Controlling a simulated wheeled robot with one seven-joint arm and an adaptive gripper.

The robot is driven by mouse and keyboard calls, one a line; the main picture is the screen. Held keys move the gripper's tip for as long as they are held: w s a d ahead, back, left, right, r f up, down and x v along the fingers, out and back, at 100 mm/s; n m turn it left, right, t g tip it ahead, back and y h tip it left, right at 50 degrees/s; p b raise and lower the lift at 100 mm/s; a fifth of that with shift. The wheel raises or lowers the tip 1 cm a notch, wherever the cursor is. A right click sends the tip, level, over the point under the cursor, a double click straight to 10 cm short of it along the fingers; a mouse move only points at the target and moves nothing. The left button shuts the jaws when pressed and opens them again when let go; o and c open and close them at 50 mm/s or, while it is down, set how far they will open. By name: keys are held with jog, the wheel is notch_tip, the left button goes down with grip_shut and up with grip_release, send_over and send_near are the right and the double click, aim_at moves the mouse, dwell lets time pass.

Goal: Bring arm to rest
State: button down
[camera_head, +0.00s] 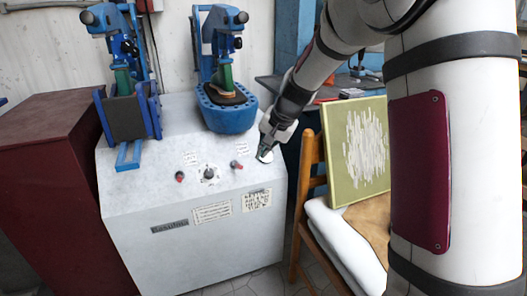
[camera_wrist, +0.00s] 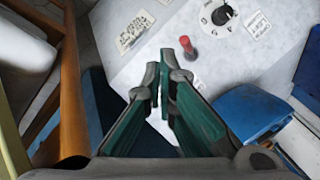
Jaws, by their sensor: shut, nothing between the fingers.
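My gripper (camera_head: 265,153) is at the end of my arm, which reaches in from the upper right in the head view. It is shut and empty, close to the right edge of the white machine's (camera_head: 190,265) sloping top. In the wrist view my gripper's green-sided fingers (camera_wrist: 164,85) point at the machine's white panel. A red knob (camera_wrist: 188,50) shows just beyond the fingertips; I cannot tell from this view how far apart they are. In the head view the red knob (camera_head: 236,165) is left of my gripper.
Two blue presses, left (camera_head: 121,45) and right (camera_head: 220,40), stand on the machine. A wooden chair (camera_head: 306,180) with a green-framed panel (camera_head: 334,150) is close on the right. A dark red cabinet (camera_head: 45,180) stands left. A workbench (camera_head: 335,88) is behind.

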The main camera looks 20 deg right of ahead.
dwell(0.3)
jog(key=s+a+r+n+g, duration=0.1)
jog(key=s+a+r, duration=0.15)
jog(key=s, duration=0.45)
jog(key=s+a+r+n+g, duration=0.1)
jog(key=s+a+r+n, duration=0.15)
jog(key=s, duration=0.45)
jog(key=s+a+r+n, duration=0.1)
jog(key=s+a+r, duration=0.1)
jog(key=s+r, duration=0.35)
jog(key=s+d+f+n+g+h, duration=0.1)
jog(key=s+f+n+g+h, duration=0.2)
jog(key=s, duration=2.5)
notch_tip(320, 180, up, 29)
jog(key=t+y+p, duration=0.1)
jog(key=t+p, duration=0.2)
jog(key=p, duration=2.5)
jog(key=shift+w+d+r+n+t, duration=0.2)
jog(key=shift+w+d+n+t, duration=0.15)
jog(key=shift+w+d+t, duration=0.1)
